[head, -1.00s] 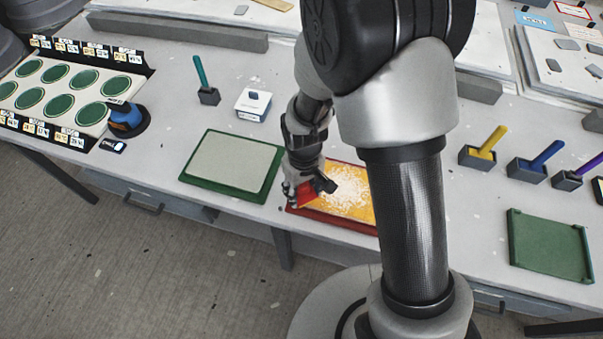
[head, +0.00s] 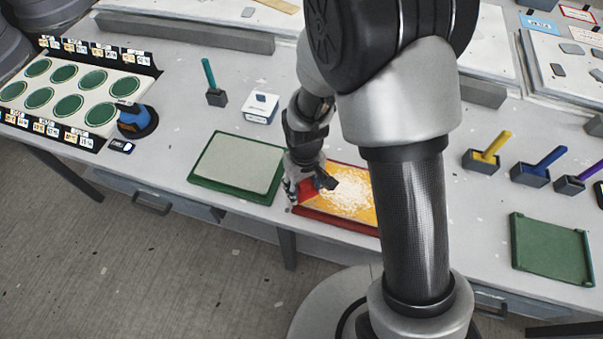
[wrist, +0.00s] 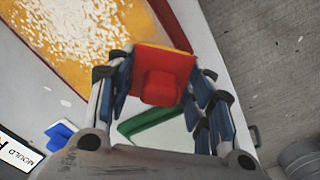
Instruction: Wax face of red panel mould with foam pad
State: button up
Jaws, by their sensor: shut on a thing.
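The red panel mould (head: 340,224) lies on the bench, mostly left of my arm link, which hides its right end. Its face is orange-yellow with a large patch of whitish flecks (head: 348,194); both the mould (wrist: 178,25) and the flecks (wrist: 75,30) show in the wrist view. My gripper (head: 308,184) is at the mould's left end. It is shut on the red foam pad (head: 309,188), gripping its raised block (wrist: 160,88) between the fingers. The pad lies over the mould's left end; whether it touches the face I cannot tell.
A green mould with a pale face (head: 238,160) lies just left. A white box (head: 261,107) and a teal-handled tool (head: 212,85) stand behind. Yellow and blue tools (head: 530,170) and a green tray (head: 550,250) are at right. A blue sander (head: 134,121) is at left.

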aim_at(304, 183)
jog(key=shift+r+p, duration=1.85)
jog(key=shift+r, duration=0.8)
